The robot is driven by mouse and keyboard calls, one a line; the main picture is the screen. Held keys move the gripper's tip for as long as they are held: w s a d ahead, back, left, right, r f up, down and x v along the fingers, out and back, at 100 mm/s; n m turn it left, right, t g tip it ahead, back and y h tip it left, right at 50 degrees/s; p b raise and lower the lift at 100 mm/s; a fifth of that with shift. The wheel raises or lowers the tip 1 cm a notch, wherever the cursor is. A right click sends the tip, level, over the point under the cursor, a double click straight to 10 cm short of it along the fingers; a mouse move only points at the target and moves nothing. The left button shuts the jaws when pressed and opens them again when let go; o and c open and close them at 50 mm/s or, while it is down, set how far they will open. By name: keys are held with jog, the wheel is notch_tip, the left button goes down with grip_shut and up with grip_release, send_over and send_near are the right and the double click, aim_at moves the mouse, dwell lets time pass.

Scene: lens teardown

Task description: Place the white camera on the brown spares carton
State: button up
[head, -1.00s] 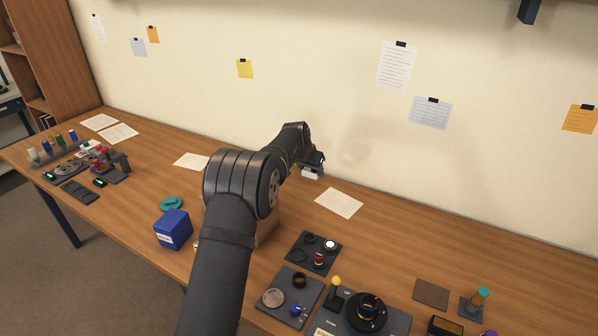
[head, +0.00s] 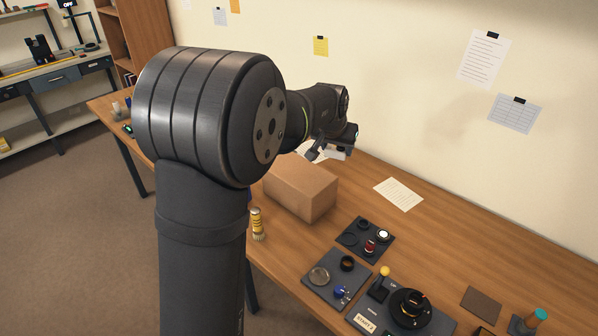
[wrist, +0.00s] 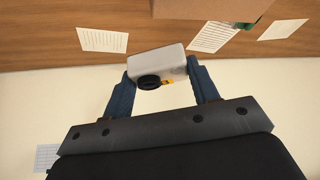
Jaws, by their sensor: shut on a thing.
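My gripper (wrist: 160,72) is shut on the white camera (wrist: 170,60), with one finger on each side of it. The camera's dark round lens and a small yellow mark show in the wrist view. In the head view my gripper (head: 328,148) is up beyond the brown carton (head: 302,188), and a bit of the white camera (head: 335,154) shows below it. The carton is a plain closed box on the table. It also shows at the top edge of the wrist view (wrist: 205,8), apart from the camera. My arm hides part of the table left of the carton.
A yellow-banded cylinder (head: 257,224) stands near the front edge, beside the carton. Dark trays of lens parts (head: 338,278) lie to the right. A paper sheet (head: 398,194) lies right of the carton, and the wall is close behind.

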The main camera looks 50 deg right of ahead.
jog(key=shift+a+r, duration=0.25)
jog(key=shift+a, duration=0.7)
send_over(300, 169)
jog(key=a, duration=0.2)
jog(key=f, duration=0.7)
jog(key=shift+s+d, duration=0.1)
jog(key=shift+s, duration=0.25)
jog(key=shift+f, duration=1.95)
jog(key=shift+f, duration=0.15)
jog(key=o, duration=1)
